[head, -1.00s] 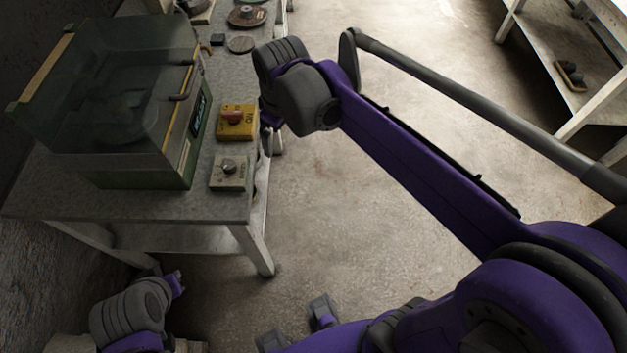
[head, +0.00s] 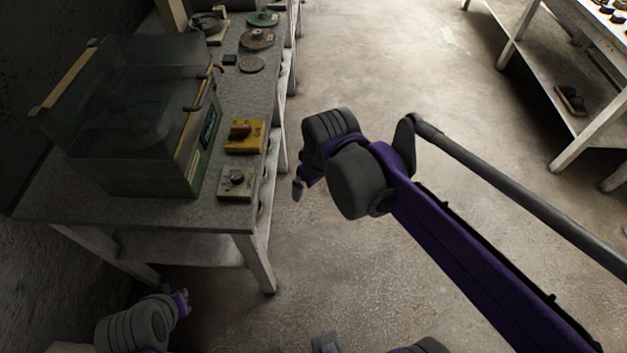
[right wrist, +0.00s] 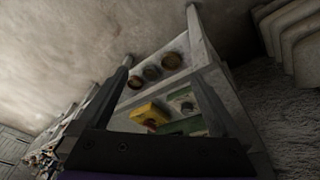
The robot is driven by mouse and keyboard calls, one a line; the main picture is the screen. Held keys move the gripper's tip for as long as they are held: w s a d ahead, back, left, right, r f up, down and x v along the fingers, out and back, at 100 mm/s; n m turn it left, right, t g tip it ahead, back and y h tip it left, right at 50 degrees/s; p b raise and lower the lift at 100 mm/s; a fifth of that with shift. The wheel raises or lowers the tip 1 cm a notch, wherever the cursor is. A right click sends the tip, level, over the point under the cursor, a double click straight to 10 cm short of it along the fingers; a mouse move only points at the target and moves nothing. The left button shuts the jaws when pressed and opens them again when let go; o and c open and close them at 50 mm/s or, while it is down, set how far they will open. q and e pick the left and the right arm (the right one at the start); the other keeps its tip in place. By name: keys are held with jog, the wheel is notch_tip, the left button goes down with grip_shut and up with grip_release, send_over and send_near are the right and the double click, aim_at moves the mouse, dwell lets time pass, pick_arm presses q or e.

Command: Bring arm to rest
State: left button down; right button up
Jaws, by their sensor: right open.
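My right arm reaches in from the lower right of the head view. Its gripper (head: 298,188) hangs over the bare floor, just right of the workbench (head: 150,212) and apart from its edge. In the right wrist view the two dark fingers of this gripper (right wrist: 161,66) stand wide apart with nothing between them. My left arm shows at the lower left of the head view, below the bench. Its gripper end (head: 181,302) is small and partly hidden, so its fingers cannot be made out.
On the bench stand a green glass-lidded case (head: 150,186), a yellow box with a red knob (head: 246,137), a grey dial box (head: 236,183) and several round discs (head: 252,65). A white shelf table (head: 540,70) stands at the upper right. The floor between is clear.

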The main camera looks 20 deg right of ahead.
jog(key=s+d+f+m+t, duration=0.2)
jog(key=s+f+m, duration=0.2)
jog(key=s+f, duration=0.3)
jog(key=s, duration=0.4)
jog(key=shift+f, duration=0.15)
jog(key=shift+s, duration=0.1)
dwell(0.5)
